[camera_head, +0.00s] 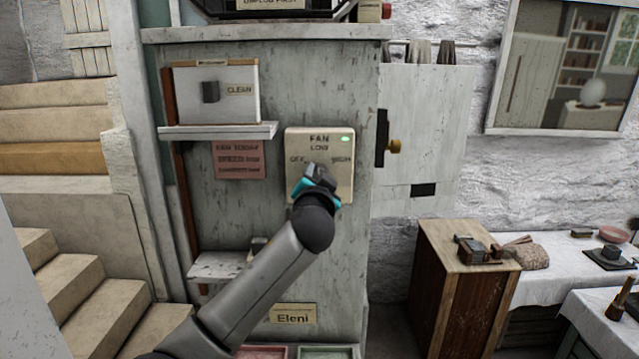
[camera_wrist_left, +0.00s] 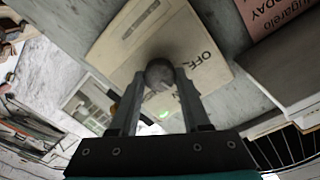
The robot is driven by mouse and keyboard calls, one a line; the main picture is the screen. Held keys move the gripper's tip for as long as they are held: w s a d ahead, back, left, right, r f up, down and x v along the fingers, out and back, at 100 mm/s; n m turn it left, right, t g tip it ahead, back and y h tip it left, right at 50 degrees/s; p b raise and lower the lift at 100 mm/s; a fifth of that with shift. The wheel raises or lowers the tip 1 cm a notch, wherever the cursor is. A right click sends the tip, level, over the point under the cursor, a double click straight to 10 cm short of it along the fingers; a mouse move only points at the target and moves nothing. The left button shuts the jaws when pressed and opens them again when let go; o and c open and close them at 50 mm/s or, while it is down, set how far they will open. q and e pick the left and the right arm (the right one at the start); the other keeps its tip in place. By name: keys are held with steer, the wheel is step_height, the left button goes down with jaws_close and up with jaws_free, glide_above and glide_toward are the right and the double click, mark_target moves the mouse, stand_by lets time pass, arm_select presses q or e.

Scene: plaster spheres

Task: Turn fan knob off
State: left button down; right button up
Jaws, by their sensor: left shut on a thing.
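The cream fan control plate (camera_head: 296,143) is on the grey cabinet front, marked FAN, LOW, OFF and HIGH. A green light (camera_head: 346,139) is lit at its upper right. My left gripper (camera_head: 321,172) is at the plate and hides the knob in the head view. In the left wrist view the round grey fan knob (camera_wrist_left: 158,73) sits between the fingertips of my left gripper (camera_wrist_left: 158,80), which is shut on it. The word OFF shows beside the knob on the plate (camera_wrist_left: 130,35). The knob's pointer setting cannot be told. My right gripper is not in view.
A small shelf (camera_head: 220,131) juts out left of the plate, below a panel marked CLEAN (camera_head: 240,107). A pink notice (camera_head: 238,160) hangs under it. A cabinet with a brass knob (camera_head: 395,146) is to the right. A wooden stand (camera_head: 440,290) is at lower right.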

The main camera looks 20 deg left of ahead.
arm_select(q)
steer(key=shift+f+n+b, duration=0.1)
steer(key=shift+n+b, duration=2.95)
steer(key=shift+n, duration=2.15)
steer(key=shift+y, duration=0.4)
steer(key=shift+c, duration=1.8)
jaws_free()
steer(key=shift+a, duration=0.1)
